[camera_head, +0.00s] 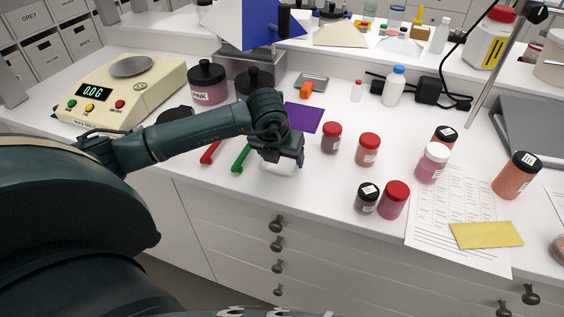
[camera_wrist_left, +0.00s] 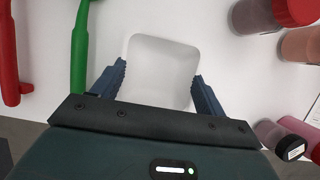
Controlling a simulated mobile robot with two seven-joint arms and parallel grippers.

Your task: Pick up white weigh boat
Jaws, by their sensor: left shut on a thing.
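The white weigh boat (camera_wrist_left: 162,62) is a shallow, rounded square dish between the two fingers of my left gripper in the left wrist view. In the head view part of it (camera_head: 281,168) shows just below the gripper, near the front edge of the bench; the rest is hidden by the gripper. My left gripper (camera_head: 284,160) is shut on the weigh boat, with one finger at each side of it. Its fingers also show in the left wrist view (camera_wrist_left: 160,84). I cannot tell whether the boat touches the bench. My right gripper is not in view.
A green-handled tool (camera_head: 241,158) and a red-handled tool (camera_head: 211,152) lie left of my gripper. Several capped jars, including a brown one (camera_head: 331,138), stand to the right. A balance (camera_head: 125,88) stands at the left. A purple sheet (camera_head: 303,117) lies behind.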

